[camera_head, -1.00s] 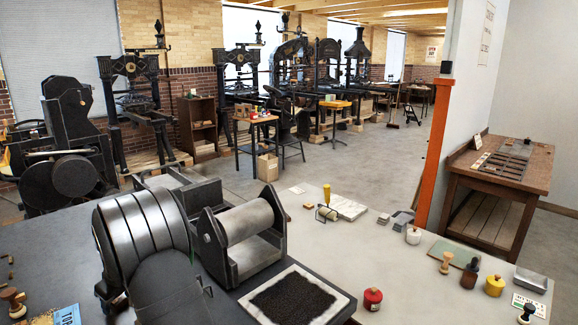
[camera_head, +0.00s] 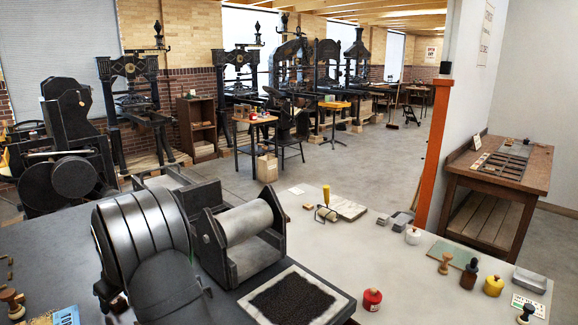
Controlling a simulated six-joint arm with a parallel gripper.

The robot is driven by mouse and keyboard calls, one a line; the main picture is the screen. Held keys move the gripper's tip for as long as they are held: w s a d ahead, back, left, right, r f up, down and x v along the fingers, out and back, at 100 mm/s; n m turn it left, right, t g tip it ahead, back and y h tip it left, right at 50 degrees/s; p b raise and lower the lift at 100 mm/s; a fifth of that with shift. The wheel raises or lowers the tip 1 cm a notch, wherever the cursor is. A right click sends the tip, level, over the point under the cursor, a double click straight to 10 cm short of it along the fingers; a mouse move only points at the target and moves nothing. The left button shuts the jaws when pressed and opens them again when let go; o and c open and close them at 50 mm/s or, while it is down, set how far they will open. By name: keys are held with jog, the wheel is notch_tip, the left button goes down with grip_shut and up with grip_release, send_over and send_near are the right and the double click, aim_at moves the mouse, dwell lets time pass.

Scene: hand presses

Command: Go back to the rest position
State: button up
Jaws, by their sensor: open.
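My gripper is not in the head view, so where it stands relative to the table things is hidden. A large dark, rounded, grooved body (camera_head: 145,235) fills the lower left; I cannot tell whether it is part of my arm. To its right is a press with a pale grey roller (camera_head: 243,223) between dark side plates. In front of the roller lies a black textured slab with a white border (camera_head: 338,304).
The grey tabletop (camera_head: 390,262) holds a red pot (camera_head: 372,299), a yellow-handled roller (camera_head: 326,205), a dark brown bottle (camera_head: 468,274), a yellow pot (camera_head: 493,286) and wooden-handled stamps (camera_head: 445,263). An orange post (camera_head: 436,150) rises behind. The table's middle is mostly clear.

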jog(key=v, duration=1.2)
jog(key=x, duration=1.2)
jog(key=shift+f, duration=0.15)
notch_tip(320, 180, up, 4)
jog(key=w+d+r, duration=0.3)
jog(key=d+r, duration=0.5)
jog(key=d, duration=0.3)
notch_tip(320, 180, up, 17)
jog(key=w+d+m, duration=0.2)
jog(key=w+d, duration=0.4)
jog(key=d, duration=0.2)
jog(key=w+d+m+t, duration=0.1)
jog(key=w+d+m, duration=0.1)
jog(key=w+d, duration=0.3)
jog(key=d, duration=0.4)
jog(key=shift+w+d+r+h, duration=0.2)
jog(key=shift+w+r+h, duration=0.1)
jog(key=shift+w+h, duration=0.1)
